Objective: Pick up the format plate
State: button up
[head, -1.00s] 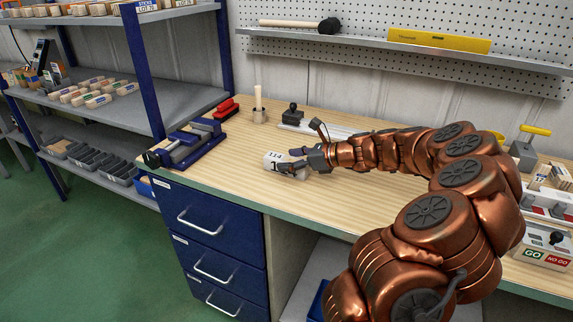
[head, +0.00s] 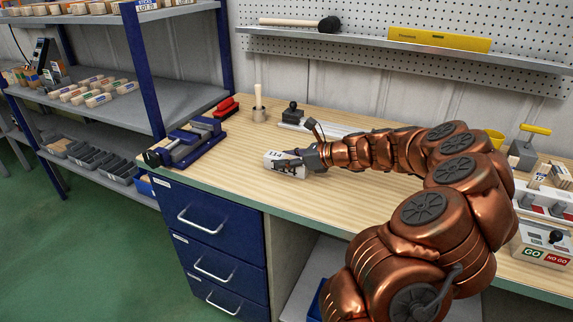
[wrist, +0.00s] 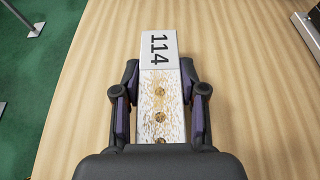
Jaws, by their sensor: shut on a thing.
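In the head view the plate (head: 274,156) is over the wooden bench top, left of my gripper. My gripper (head: 298,160) is shut on it; in the wrist view the two fingers of my gripper (wrist: 160,90) lie along its two long sides. I cannot tell whether the plate touches the bench. My fingers hide part of the plate in the head view.
A black-knobbed tool (head: 292,113) stands at the back. A GO/NO GO box (head: 543,245) is at right. The front bench top is clear.

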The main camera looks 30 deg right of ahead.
grip_shut()
